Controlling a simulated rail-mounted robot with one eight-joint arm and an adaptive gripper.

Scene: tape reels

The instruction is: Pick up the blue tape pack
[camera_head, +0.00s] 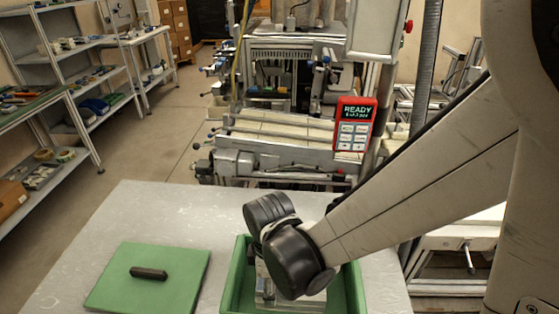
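A green open bin (237,277) stands on the table at the bottom of the head view. My dark wrist hangs over it and covers much of its inside. Pale, clear-looking shapes (312,305) show in the bin below the wrist, cut by the frame's lower edge. I cannot tell whether they are tape packs. No blue tape pack can be made out. The fingers of my gripper are hidden behind the wrist, so their opening and anything between them do not show.
A green lid (150,283) with a black handle (148,273) lies left of the bin on the grey table (135,212). A machine with a red-framed panel (353,124) stands behind the table. Shelves (75,62) line the left. The table behind the lid is clear.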

